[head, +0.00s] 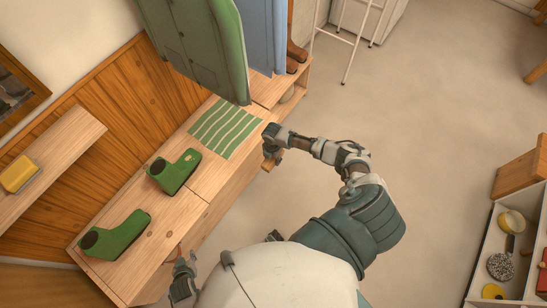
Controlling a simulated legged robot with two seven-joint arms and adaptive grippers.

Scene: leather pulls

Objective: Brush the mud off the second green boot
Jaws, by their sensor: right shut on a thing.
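Two green boots lie on the wooden bench: one (175,172) in the middle, with a small pale mark, and one (118,236) nearer the bench's lower-left end. Both have dark openings. No mud can be made out clearly at this size. My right gripper (271,150) is at the bench's front edge, right of the middle boot and apart from both boots. It is shut on a small tan-brown thing (268,163), mostly hidden; I cannot tell if it is a brush. My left gripper (183,276) is low, beside the bench front; its finger opening is unclear.
A green-and-white striped mat (224,128) lies on the bench (203,184). Green and blue garments hang above its far end. A yellow block (19,174) sits on a wall shelf (52,165). A white shelf unit (480,280) stands lower right. The floor between is clear.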

